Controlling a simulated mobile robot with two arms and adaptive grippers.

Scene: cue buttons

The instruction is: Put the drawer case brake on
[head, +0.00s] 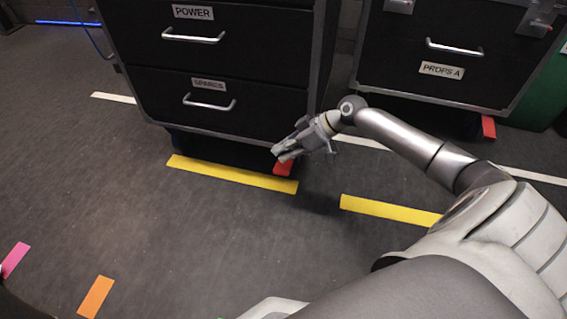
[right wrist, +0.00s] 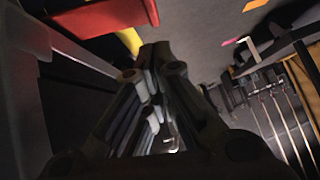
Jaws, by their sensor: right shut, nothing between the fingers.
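The drawer case (head: 215,65) is a black case with metal edges and drawers labelled POWER and SPARES. A red brake pedal (head: 283,168) shows low at its front right corner, just above the floor. My right gripper (head: 283,152) is shut and empty, right at the pedal in the head view; I cannot tell whether it touches. In the right wrist view the red pedal (right wrist: 100,16) is at the upper left, beyond the gripper fingers (right wrist: 155,52). The pedal's tilt is hard to judge. My left gripper is not in view.
A second case labelled PROPS A (head: 440,60) stands to the right, with its own red pedal (head: 488,127). Yellow tape (head: 230,174) lies on the floor before the drawer case. Orange tape (head: 96,297) and pink tape (head: 15,260) lie nearer. The floor in front is free.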

